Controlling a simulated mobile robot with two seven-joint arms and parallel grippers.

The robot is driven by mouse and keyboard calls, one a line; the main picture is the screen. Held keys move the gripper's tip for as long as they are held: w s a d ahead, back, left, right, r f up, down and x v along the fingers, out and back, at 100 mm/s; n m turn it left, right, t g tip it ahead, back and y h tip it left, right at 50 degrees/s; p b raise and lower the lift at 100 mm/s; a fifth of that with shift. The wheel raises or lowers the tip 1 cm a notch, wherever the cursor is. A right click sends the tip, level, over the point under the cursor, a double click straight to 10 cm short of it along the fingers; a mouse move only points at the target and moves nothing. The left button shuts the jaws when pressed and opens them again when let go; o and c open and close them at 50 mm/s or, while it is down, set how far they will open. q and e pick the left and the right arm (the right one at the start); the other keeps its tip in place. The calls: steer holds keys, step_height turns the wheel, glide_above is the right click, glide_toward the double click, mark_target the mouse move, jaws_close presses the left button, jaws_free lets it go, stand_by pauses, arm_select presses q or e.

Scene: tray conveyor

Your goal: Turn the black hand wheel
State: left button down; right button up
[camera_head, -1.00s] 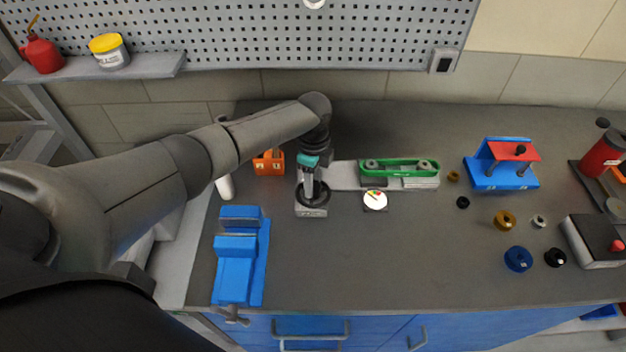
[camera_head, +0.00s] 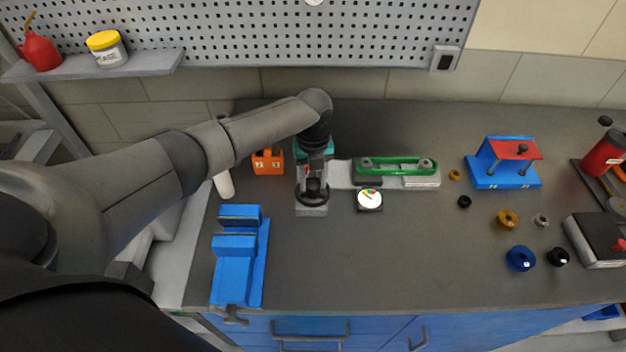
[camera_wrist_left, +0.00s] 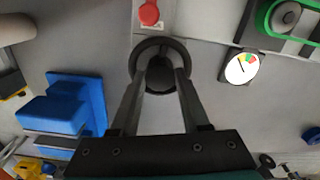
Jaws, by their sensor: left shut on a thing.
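The black hand wheel (camera_head: 302,198) sits on a small grey block at the left end of the conveyor unit, left of centre in the head view. In the left wrist view the wheel (camera_wrist_left: 138,59) shows as a dark ring with a round dark knob or hub (camera_wrist_left: 160,77) inside. My left gripper (camera_head: 312,186) reaches down onto it from above; in the left wrist view its two fingers (camera_wrist_left: 162,68) close on the dark round part, hiding part of the wheel. The wheel's exact angle cannot be told. My right gripper is in neither view.
A white dial with a coloured arc (camera_head: 369,200) stands right of the wheel, before the green belt (camera_head: 395,164). A blue vise (camera_head: 236,270) is at the front left. An orange box (camera_head: 268,162) is behind left. A red button (camera_wrist_left: 149,13) is close by.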

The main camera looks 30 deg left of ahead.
mark_target(313, 184)
arm_select(q)
steer(key=m+b, duration=0.1)
steer(key=m, duration=0.3)
steer(key=shift+m, duration=0.3)
steer(key=shift+m+b, duration=0.4)
steer(key=shift+m, duration=1.9)
steer(key=shift+c, duration=1.9)
jaws_free()
step_height(313, 184, up, 15)
steer(key=shift+r, duration=0.2)
